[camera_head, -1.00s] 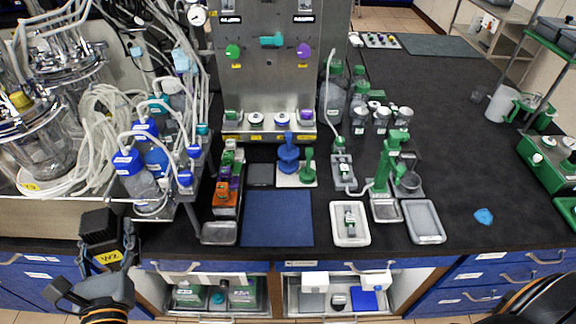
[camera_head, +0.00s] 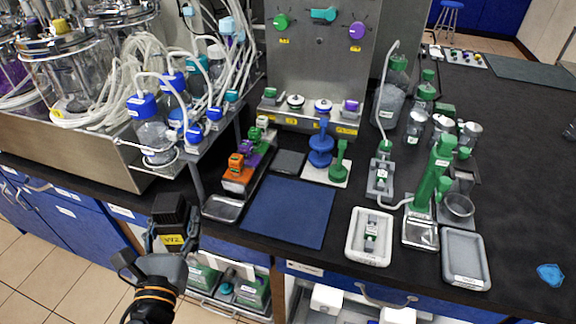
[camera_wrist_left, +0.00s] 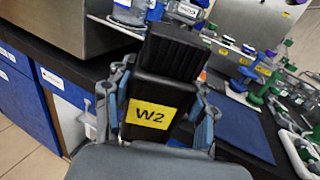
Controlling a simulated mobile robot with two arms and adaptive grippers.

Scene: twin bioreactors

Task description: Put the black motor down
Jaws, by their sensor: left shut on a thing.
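In the left wrist view the motor (camera_wrist_left: 172,55) stands between the two grey-blue fingers of my left gripper (camera_wrist_left: 160,115). My right gripper is not in view. The task line names no spot for the motor. An empty blue mat (camera_head: 278,211) lies on the black bench, right of and beyond the motor.
A small metal tray (camera_head: 222,208) and a rack of coloured blocks (camera_head: 241,165) stand left of the mat. A blue stand (camera_head: 320,148) is behind it, a white tray (camera_head: 369,237) to its right. Bottles and tubing (camera_head: 150,132) crowd the left. The far right bench is mostly clear.

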